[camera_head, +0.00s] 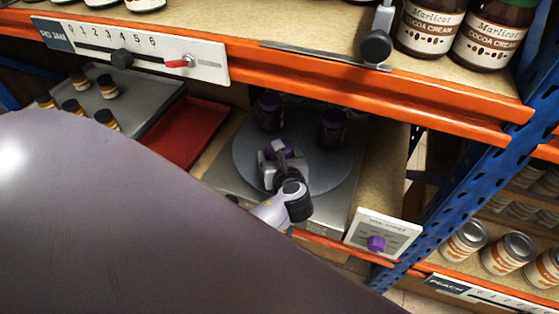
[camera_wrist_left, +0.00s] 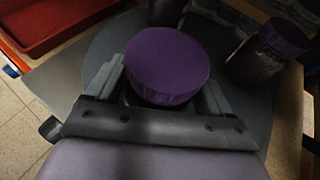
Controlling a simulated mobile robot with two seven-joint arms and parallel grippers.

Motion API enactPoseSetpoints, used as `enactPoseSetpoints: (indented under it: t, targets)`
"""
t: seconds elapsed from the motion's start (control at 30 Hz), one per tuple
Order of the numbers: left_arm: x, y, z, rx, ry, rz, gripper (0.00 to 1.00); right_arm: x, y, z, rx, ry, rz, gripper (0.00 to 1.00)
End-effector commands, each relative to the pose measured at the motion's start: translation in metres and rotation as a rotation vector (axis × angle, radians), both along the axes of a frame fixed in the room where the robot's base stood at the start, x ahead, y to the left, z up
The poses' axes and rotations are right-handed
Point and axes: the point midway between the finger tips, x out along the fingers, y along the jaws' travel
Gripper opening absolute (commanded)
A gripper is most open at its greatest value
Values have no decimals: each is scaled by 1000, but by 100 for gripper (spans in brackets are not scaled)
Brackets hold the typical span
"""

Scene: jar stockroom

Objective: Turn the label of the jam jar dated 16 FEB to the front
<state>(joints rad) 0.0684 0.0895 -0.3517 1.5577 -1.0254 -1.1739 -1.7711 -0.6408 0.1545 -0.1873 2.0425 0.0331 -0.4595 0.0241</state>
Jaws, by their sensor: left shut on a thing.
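Three purple-lidded jars stand on a round grey turntable (camera_head: 326,178) on the lower shelf. My left gripper (camera_head: 280,160) is shut on the front jar (camera_head: 287,148), its fingers on either side just below the lid. In the left wrist view this jar's purple lid (camera_wrist_left: 168,62) sits between the fingers of the left gripper (camera_wrist_left: 165,95). The other two jars are a back left one (camera_head: 271,112) and a back right one (camera_head: 331,128). No date can be read on any of them, and the held jar's label is hidden. My right gripper is not in view.
An orange shelf beam (camera_head: 400,95) crosses above the turntable. A panel with a purple knob (camera_head: 376,243) is at the front right, near a blue post (camera_head: 440,190). A red tray (camera_head: 186,130) lies to the left. My arm covers the lower left.

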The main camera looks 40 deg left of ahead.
Motion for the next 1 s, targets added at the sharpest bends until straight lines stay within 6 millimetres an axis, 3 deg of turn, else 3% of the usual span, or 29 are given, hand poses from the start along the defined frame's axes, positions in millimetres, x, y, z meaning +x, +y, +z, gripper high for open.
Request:
enactPoseSetpoints:
  t: [0.1,0.5,1.0]
  targets:
    - [2,-1,0,-3,-8,62,14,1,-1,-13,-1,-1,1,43]
    - [2,0,3,1,-7,426,14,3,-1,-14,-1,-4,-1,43]
    - [1,0,3,1,-7,485,14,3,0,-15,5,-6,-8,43]
